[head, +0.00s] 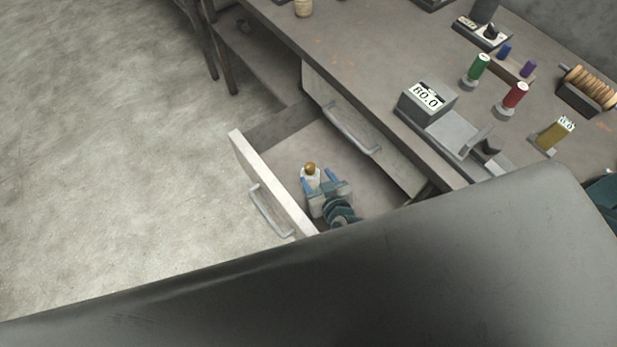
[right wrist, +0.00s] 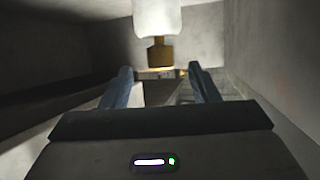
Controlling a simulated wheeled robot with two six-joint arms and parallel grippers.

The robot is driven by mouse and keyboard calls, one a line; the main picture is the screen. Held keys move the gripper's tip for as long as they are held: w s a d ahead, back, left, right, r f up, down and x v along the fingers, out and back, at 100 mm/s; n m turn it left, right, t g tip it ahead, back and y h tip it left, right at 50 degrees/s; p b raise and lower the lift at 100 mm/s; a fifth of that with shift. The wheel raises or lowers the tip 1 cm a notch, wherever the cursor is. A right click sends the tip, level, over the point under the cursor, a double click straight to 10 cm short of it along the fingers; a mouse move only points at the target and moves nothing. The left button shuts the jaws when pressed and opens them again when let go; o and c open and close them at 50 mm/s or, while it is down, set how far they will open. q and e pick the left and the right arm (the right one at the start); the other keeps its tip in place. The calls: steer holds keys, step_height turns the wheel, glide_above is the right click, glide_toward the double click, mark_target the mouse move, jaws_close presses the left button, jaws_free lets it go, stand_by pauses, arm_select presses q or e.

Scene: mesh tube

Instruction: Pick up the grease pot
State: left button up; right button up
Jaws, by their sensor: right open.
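The grease pot (head: 311,174), a small white pot with a brass-coloured knob on top, stands in the open drawer (head: 243,163). In the right wrist view the pot (right wrist: 157,17) shows at the top, its brass part towards the gripper. My right gripper (head: 318,177) is open inside the drawer, its two blue fingers pointing at the pot. In the right wrist view the gripper (right wrist: 160,72) has nothing clearly held, and the pot appears just beyond the fingertips. My left gripper is not in view.
Drawer walls rise close around my right gripper. A second drawer front (head: 355,130) is beside it under the workbench (head: 350,50).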

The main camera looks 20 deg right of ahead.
mark_target(308, 164)
steer(key=x, duration=0.1)
steer(key=p+x, duration=0.1)
steer(key=shift+w, duration=0.45)
steer(key=p+x, duration=0.1)
steer(key=x, duration=0.2)
steer(key=shift+w, duration=0.2)
steer(key=shift+w+a+f, duration=0.1)
steer(key=shift+w+f, duration=0.15)
steer(key=shift+w, duration=0.15)
jaws_close()
